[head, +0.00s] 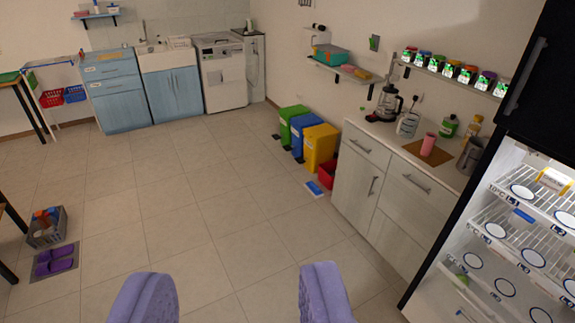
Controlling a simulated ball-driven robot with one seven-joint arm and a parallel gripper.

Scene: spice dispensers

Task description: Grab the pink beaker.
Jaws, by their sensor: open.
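The pink beaker (428,144) stands upright on a brown mat (418,155) on the counter at the right. My gripper (237,297) shows at the bottom of the view as two purple padded fingers, wide apart with only floor between them. It is open and empty. The beaker is far ahead and to the right of the gripper, well apart from it.
Tiled floor (200,190) lies clear ahead. An open lit fridge (510,220) stands at the near right. Green, blue and yellow bins (320,146) stand left of the counter cabinets. A coffee maker (388,103), bottles and a metal pot (470,155) share the countertop.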

